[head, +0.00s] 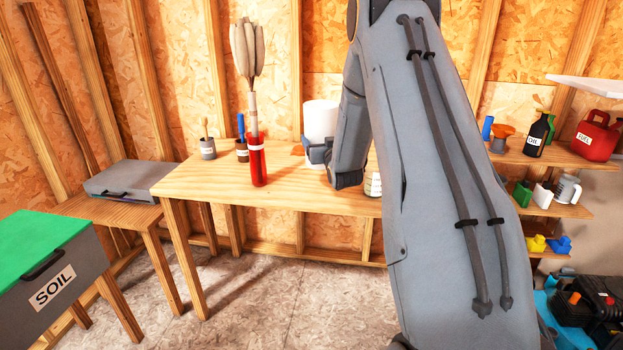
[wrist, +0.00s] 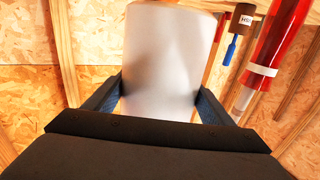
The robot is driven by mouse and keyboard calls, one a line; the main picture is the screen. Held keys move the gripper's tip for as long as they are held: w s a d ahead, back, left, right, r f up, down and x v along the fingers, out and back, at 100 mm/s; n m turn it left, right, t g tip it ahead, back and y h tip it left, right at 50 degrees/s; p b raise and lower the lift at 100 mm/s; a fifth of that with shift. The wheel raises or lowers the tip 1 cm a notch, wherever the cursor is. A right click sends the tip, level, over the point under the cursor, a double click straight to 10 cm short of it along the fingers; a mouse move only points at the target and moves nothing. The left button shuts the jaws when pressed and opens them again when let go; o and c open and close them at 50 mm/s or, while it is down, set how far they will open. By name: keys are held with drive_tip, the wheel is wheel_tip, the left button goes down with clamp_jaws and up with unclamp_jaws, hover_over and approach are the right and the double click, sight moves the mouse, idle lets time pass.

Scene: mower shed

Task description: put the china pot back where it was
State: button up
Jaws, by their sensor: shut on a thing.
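The china pot (head: 321,119) is a plain white cylinder at the back of the wooden workbench (head: 215,182), left of my arm in the head view. My gripper (head: 318,152) is shut on it near its lower part. In the wrist view the pot (wrist: 168,60) fills the space between the two blue-grey fingers, one on each side.
A red tube (head: 257,160) holding a grey duster stands left of the pot. Two small labelled cups, grey (head: 208,150) and brown (head: 242,152), stand behind it. A white labelled container (head: 373,185) is partly behind my arm. The bench's front left is clear.

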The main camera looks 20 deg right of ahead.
drive_tip(key=f, duration=0.3)
drive_tip(key=a+f+p, duration=0.1)
drive_tip(key=f, duration=0.1)
drive_tip(key=shift+w, duration=0.15)
drive_tip(key=shift+d+f+p, duration=0.15)
drive_tip(key=shift+f+p, duration=0.15)
drive_tip(key=shift+f, duration=1.8)
drive_tip(key=shift+f, duration=0.1)
drive_tip(key=o, duration=1.6)
drive_tip(key=shift+f, duration=0.1)
drive_tip(key=shift+c, duration=0.2)
